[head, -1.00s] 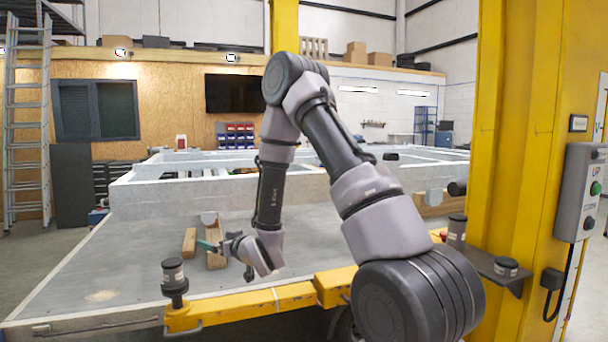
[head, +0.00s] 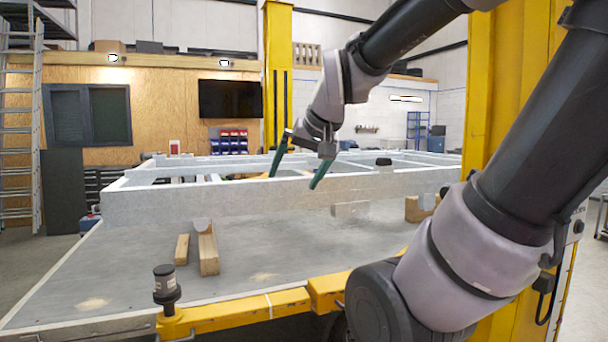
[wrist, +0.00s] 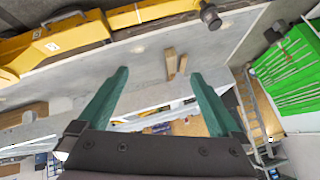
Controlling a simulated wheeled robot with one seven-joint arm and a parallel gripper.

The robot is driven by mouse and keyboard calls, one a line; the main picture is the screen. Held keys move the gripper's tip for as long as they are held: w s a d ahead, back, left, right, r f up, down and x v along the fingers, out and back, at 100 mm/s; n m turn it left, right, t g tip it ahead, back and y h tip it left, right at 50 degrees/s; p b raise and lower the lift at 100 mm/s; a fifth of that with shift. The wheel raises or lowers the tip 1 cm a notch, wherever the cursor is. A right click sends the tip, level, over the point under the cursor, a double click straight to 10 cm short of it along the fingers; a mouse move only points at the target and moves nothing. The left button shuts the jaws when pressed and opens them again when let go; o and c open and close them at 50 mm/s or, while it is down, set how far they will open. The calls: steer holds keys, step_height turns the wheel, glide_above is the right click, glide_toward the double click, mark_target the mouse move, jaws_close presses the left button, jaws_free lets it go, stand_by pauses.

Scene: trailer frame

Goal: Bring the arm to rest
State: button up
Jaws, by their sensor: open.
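My gripper (head: 298,168) is raised in the head view, in front of the grey trailer frame (head: 150,205) and above the grey deck. Its two green fingers are spread apart with nothing between them. In the wrist view my gripper (wrist: 160,95) also shows open and empty, one green finger on each side. My arm is folded up high on the right side of the head view, and its upper part runs out of the top of the picture.
A yellow beam (head: 240,312) with a dark cylindrical post (head: 166,288) runs along the front. A yellow column (head: 487,110) stands at the right. Open air surrounds my gripper above the deck.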

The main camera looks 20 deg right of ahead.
steer(key=shift+m+g+y, duration=0.3)
steer(key=shift+g, duration=0.1)
steer(key=s, duration=0.5)
steer(key=shift+a+r, duration=0.15)
steer(key=shift+r, duration=0.1)
stand_by(0.5)
